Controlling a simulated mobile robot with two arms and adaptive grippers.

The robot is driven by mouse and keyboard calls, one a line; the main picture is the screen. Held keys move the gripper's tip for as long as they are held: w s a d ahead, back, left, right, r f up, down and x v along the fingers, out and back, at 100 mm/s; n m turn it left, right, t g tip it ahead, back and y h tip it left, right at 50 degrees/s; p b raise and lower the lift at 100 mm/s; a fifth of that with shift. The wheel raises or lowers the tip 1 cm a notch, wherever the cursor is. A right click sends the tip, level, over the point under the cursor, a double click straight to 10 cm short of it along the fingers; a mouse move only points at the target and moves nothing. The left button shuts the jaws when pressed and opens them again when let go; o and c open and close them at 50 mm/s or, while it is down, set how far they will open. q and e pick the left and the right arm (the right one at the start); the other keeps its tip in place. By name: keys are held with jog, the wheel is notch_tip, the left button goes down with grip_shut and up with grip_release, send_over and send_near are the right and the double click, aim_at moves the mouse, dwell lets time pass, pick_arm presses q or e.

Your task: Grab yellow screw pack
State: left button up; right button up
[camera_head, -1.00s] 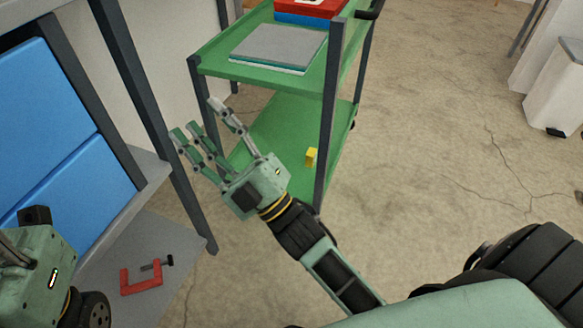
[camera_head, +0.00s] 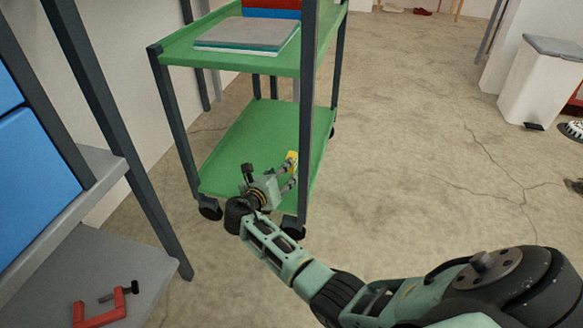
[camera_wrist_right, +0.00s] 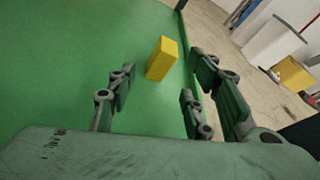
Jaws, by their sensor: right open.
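The yellow screw pack (camera_head: 291,158) stands on the lower green shelf of the cart, close to its right edge. In the right wrist view the yellow screw pack (camera_wrist_right: 162,58) is a small upright box on the green surface, just ahead of the fingers. My right gripper (camera_head: 287,172) reaches in over the lower shelf near the cart's front right post. In the wrist view the right gripper (camera_wrist_right: 160,90) is open, its fingers to either side with the pack beyond and between them. My left gripper is out of view.
The green cart's lower shelf (camera_head: 238,135) is otherwise bare. The upper shelf (camera_head: 182,50) holds a grey flat stack (camera_head: 245,35) and a red and blue box (camera_head: 272,10). A dark cart post (camera_head: 306,120) stands beside my right arm. A red clamp (camera_head: 104,306) lies on a grey shelf at left.

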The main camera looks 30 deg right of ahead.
aim_at(289, 173)
jog(key=shift+b+x, duration=0.55)
jog(key=shift+x, duration=0.4)
jog(key=b+x, duration=0.4)
jog(key=b, duration=0.1)
jog(key=shift+s+d+f, duration=0.1)
jog(key=shift+f, duration=0.15)
jog(key=shift+w+d, duration=0.3)
jog(key=shift+d, duration=0.1)
jog(key=shift+r, duration=0.15)
grip_shut()
